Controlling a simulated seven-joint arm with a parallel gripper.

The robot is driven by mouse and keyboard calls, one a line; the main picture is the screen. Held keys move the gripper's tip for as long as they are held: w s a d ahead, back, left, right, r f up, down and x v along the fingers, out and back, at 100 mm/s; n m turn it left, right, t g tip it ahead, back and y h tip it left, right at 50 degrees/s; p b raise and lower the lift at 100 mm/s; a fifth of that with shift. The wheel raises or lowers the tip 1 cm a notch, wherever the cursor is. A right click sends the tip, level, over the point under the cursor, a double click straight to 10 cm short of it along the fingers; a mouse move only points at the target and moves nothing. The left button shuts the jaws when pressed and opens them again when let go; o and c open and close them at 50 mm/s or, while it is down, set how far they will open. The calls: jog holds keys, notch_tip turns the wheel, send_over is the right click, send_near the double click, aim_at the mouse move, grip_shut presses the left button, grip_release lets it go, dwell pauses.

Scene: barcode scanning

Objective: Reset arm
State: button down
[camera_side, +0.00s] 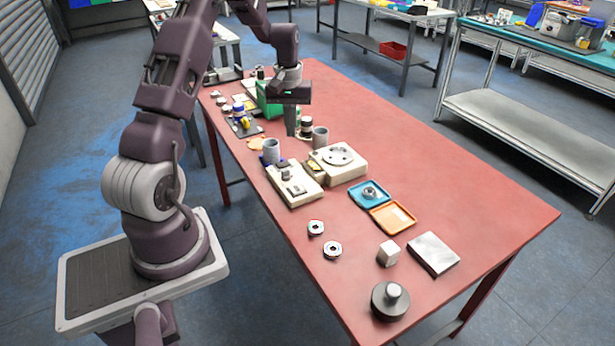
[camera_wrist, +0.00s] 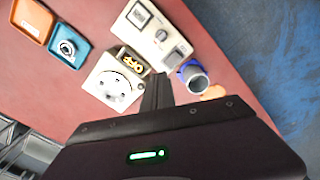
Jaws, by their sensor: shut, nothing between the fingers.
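My gripper (camera_side: 292,128) is above the far part of the red table (camera_side: 450,190), beside a green box (camera_side: 268,102) and a few small containers. In the wrist view its fingers (camera_wrist: 157,90) are together and empty. They point down between a cream device with a round plate (camera_wrist: 115,82) and a grey cup on a blue base (camera_wrist: 194,76). Whether the fingertips touch anything cannot be told. The same device with a round plate shows in the side view (camera_side: 340,162).
A second cream device (camera_side: 295,186) stands near the left edge beside a grey cup (camera_side: 271,151). Blue (camera_side: 355,198) and orange (camera_side: 393,217) trays, a white cube (camera_side: 388,253), a metal plate (camera_side: 433,253) and a dark round weight (camera_side: 390,302) lie nearer. The table's right side is clear.

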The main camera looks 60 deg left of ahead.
jog(key=s+d+r+m+t, duration=0.1)
jog(key=s+d+r+m, duration=0.15)
jog(key=d+r, duration=0.6)
jog(key=s+d+r+m+t, duration=0.1)
jog(key=d+r+m, duration=0.2)
jog(key=d+r, duration=0.6)
jog(key=s+d+r+m+t, duration=0.1)
jog(key=s+d+m+t, duration=0.2)
jog(key=s+d, duration=1.1)
jog(key=s+m, duration=0.2)
jog(key=s, duration=0.1)
jog(key=shift+s+r+m, duration=0.25)
jog(key=shift+s+m, duration=0.1)
jog(key=shift+s, duration=0.05)
